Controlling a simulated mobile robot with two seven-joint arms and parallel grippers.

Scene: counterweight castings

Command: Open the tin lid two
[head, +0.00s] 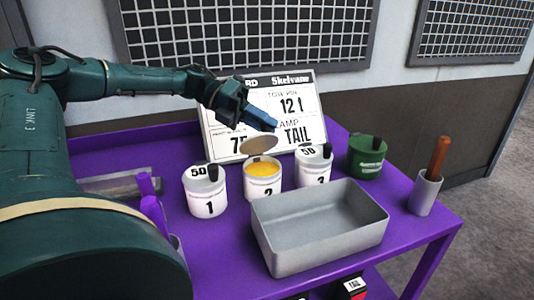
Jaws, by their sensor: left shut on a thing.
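Tin two (263,189) is a white tin marked 2, standing between the tins marked 1 and 3, with yellow contents showing. Its lid (259,145) is raised and tilted back over the tin's rear rim, its underside facing me. My left gripper (268,125) reaches in from the left, above and behind the tin, with its blue fingers shut at the lid's upper edge. The lid's tab is hidden, so the exact grip does not show. My right gripper is not in view.
Tin one (207,197) and tin three (314,168) are closed, with black tabs upright. A green tin (367,158) and a grey cup (426,195) with a brown handle stand right. A grey tray (318,230) is in front. A sign board (232,145) stands behind.

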